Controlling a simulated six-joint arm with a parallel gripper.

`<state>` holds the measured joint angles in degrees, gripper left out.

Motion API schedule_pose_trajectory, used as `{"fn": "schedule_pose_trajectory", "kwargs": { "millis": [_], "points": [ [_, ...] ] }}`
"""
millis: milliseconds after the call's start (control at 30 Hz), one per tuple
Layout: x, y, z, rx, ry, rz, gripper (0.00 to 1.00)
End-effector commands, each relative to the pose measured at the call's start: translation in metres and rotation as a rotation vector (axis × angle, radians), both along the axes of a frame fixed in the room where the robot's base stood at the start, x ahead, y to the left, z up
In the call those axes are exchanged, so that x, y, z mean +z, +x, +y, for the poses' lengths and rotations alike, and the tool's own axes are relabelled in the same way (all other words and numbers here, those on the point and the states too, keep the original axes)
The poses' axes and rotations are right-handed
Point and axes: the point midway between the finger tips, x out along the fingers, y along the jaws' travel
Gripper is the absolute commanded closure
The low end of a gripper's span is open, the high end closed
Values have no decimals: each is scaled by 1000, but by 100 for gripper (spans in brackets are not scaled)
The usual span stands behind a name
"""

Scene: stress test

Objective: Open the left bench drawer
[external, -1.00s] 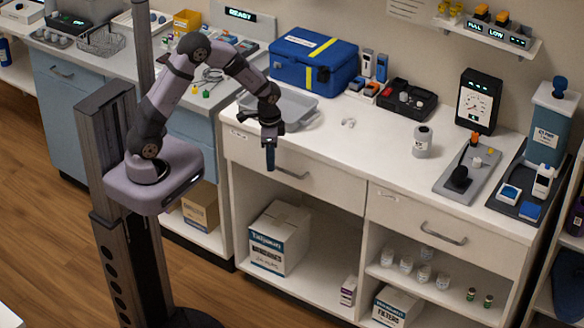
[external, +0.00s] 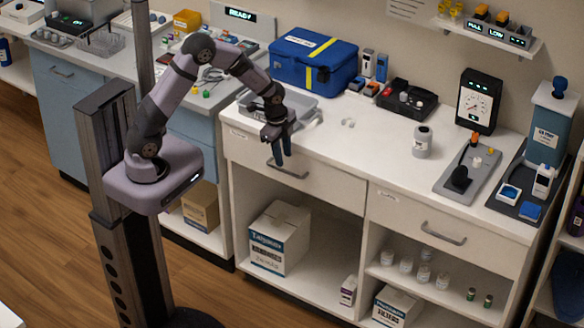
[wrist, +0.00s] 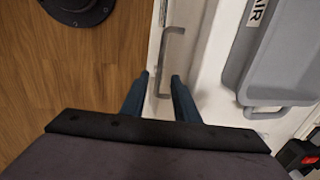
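The left bench drawer (external: 325,182) is a white front under the countertop, and it looks shut. Its grey bar handle (external: 293,174) runs across the front; in the wrist view the handle (wrist: 171,32) runs up the picture. I see no clear contact with the handle. Part of the handle is hidden behind the fingers in the external view.
A grey tray (external: 303,108) sits on the countertop just behind my gripper; it also shows in the wrist view (wrist: 275,60). A blue case (external: 300,65) stands behind it. Below is an open shelf with a white box (external: 270,245).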

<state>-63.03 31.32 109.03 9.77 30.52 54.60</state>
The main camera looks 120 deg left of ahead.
Motion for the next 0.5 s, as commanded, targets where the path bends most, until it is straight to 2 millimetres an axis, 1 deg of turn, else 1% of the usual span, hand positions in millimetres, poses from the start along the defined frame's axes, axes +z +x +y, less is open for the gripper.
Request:
{"fn": "schedule_pose_trajectory", "kwargs": {
  "millis": [100,300,500],
  "points": [
    [-16,0,3,1,-2,1,72],
    [-38,-1,7,2,-3,1,72],
    [-49,0,9,2,0,0,72]
  ]
}}
